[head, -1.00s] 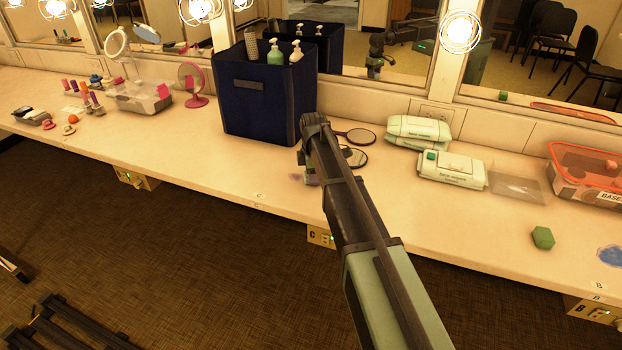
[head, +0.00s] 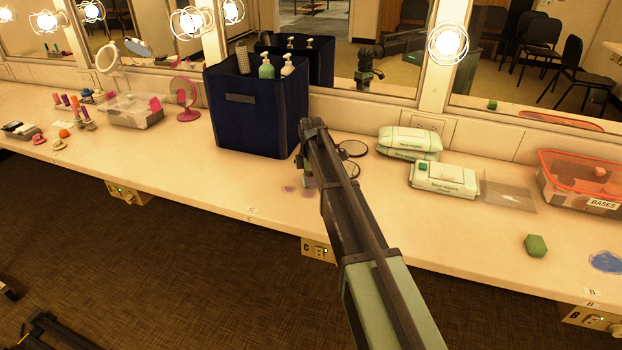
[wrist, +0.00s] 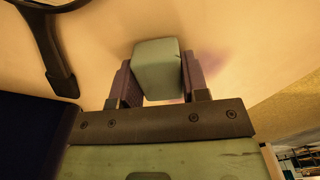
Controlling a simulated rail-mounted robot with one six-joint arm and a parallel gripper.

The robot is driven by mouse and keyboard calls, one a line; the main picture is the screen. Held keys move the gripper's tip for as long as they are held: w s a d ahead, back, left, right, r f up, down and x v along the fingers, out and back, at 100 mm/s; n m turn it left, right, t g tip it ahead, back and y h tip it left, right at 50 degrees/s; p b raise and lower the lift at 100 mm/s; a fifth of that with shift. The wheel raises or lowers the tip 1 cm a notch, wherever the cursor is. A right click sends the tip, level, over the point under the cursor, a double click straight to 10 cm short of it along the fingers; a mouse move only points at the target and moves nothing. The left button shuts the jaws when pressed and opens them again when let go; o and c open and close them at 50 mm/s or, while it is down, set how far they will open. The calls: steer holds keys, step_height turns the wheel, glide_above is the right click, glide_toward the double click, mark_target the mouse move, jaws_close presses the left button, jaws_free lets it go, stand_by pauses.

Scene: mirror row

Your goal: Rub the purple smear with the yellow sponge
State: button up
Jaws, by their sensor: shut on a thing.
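My gripper (wrist: 157,85) is shut on a grey-green block (wrist: 157,62), seen between both fingers in the wrist view; it does not look yellow there. In the head view the gripper and block are mostly hidden by my arm, low over the counter right of the dark blue bin. The purple smear (head: 289,189) lies on the counter just left of the gripper. In the wrist view the smear (wrist: 215,62) shows right of the block. I cannot tell if the block touches the counter. No yellow sponge is plain in view.
A dark blue bin (head: 232,120) with bottles stands left of my arm. Hand mirrors (head: 352,149) lie behind the gripper, wipes packs (head: 443,182) to the right. A green block (head: 536,245) and blue smear (head: 605,261) lie further right. The counter's front edge is close.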

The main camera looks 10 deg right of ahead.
step_height(320, 180, up, 6)
steer(key=p, duration=0.5)
steer(key=shift+f, duration=0.1)
step_height(320, 180, up, 3)
steer(key=p, duration=0.3)
